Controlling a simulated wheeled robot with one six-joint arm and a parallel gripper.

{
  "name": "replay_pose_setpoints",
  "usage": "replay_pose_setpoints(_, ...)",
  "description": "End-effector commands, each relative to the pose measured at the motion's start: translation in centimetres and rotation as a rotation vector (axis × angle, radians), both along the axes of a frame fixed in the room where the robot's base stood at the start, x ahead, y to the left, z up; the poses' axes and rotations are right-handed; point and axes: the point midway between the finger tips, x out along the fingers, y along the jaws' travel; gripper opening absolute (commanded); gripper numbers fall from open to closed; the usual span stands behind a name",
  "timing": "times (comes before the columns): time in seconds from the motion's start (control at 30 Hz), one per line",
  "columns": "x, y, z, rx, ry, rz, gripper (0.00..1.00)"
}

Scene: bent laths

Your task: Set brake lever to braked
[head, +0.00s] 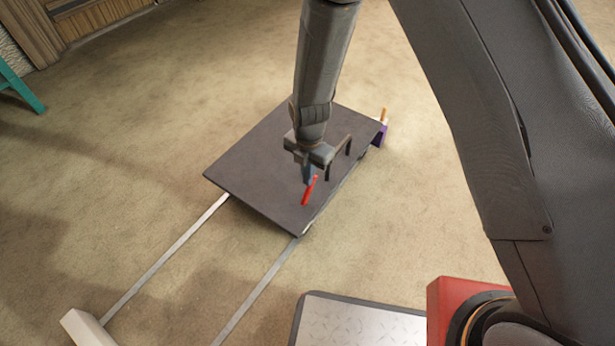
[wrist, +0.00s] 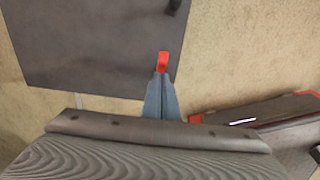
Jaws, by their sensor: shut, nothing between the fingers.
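The red brake lever (head: 309,191) stands at the near right edge of a dark flat cart (head: 255,160). It leans, with its upper end toward the upper right in the head view. My gripper (head: 308,181) is shut and empty, pointing down right beside the lever. In the wrist view the blue fingers (wrist: 160,78) are together, and the red lever (wrist: 163,62) shows just beyond their tips. I cannot tell whether they touch it. The cart's dark deck (wrist: 90,45) fills the upper left of that view. The lever's lower end and pivot are not clearly seen.
A dark handle frame (head: 341,153) rises from the cart behind my gripper. A purple block with an orange peg (head: 383,117) is at the cart's far right corner. Two pale rails (head: 165,258) run toward a white block (head: 86,328) at lower left.

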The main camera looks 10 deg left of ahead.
Motion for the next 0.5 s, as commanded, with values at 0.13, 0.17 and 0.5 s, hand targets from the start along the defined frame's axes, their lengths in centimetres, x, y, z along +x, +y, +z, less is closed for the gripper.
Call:
replay_pose_setpoints(0.13,-1.6,1.1,2.2,-0.001,0.004,0.009,0.0)
replay_pose_setpoints(0.17,-1.1,0.9,2.9,-0.001,0.003,0.008,0.0)
replay_pose_setpoints(0.5,1.3,-0.3,8.8,-0.003,0.006,0.007,0.0)
